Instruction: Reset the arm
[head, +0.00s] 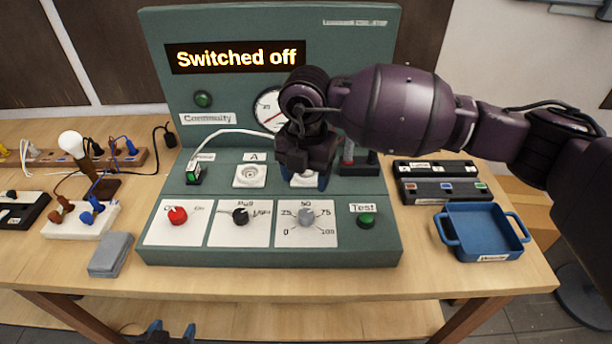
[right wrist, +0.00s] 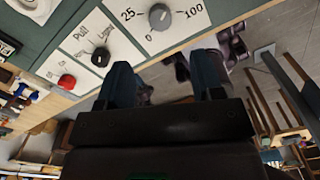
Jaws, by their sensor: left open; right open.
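My right arm reaches in from the right across the front of the test panel (head: 270,254). Its gripper (head: 308,180) hangs over the panel's sockets, with blue fingertips pointing down. In the right wrist view this gripper (right wrist: 165,82) is open, its two blue fingers apart with nothing between them. The panel's knobs lie just beyond the fingers there. My left gripper (head: 167,331) shows only as blue fingertips at the bottom edge, below the table front. It is open and looks empty.
The panel display (head: 236,57) reads "Switched off". A red knob (head: 178,216), black knob (head: 240,216), grey knob (head: 306,217) and green button (head: 366,219) line its front. A blue tray (head: 482,218) stands right; a lamp bulb (head: 71,143) and cords stand left.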

